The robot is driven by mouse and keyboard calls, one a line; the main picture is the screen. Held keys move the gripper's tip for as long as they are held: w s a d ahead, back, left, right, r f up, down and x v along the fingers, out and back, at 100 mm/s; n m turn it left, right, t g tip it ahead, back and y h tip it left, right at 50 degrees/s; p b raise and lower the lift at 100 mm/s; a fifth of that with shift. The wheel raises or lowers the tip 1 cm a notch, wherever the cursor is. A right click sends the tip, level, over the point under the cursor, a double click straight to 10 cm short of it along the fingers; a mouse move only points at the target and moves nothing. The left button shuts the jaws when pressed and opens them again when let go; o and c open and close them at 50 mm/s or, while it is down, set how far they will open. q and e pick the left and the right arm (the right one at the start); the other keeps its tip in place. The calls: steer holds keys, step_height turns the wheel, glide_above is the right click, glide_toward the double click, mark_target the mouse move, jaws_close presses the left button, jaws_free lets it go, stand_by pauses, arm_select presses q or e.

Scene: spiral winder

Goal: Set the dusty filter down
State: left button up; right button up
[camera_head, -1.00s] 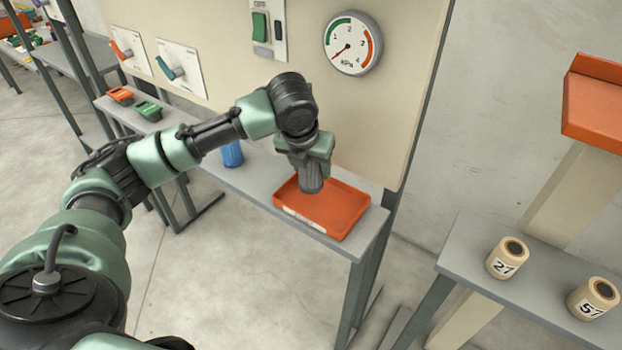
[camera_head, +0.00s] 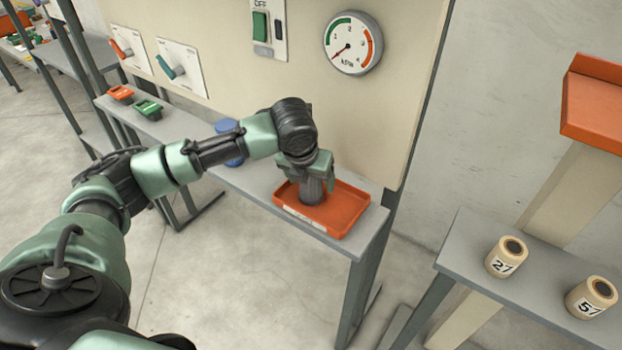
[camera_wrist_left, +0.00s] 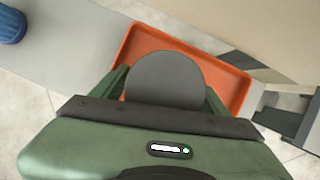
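The dusty filter is a grey cylinder (camera_head: 312,191), upright at the left part of the orange tray (camera_head: 345,215). Its round grey top (camera_wrist_left: 165,78) fills the middle of the left wrist view, with the tray (camera_wrist_left: 135,45) around it. My left gripper (camera_head: 310,184) is above the tray with its fingers on both sides of the filter. The fingers look closed against it in the left wrist view (camera_wrist_left: 166,95). The filter's foot appears at the tray floor; contact is hard to judge. My right gripper is not in view.
A blue cylinder (camera_head: 232,157) stands on the grey shelf (camera_head: 250,192), partly behind my arm. The beige machine panel with its gauge (camera_head: 352,44) rises behind the tray. Cream spools marked 27 (camera_head: 506,258) and 57 (camera_head: 592,298) stand on the right shelf.

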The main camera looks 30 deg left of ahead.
arm_select(q)
steer(key=v, duration=1.2)
steer(key=shift+r+b, duration=0.2)
steer(key=shift+b, duration=0.1)
steer(key=shift+w, duration=0.1)
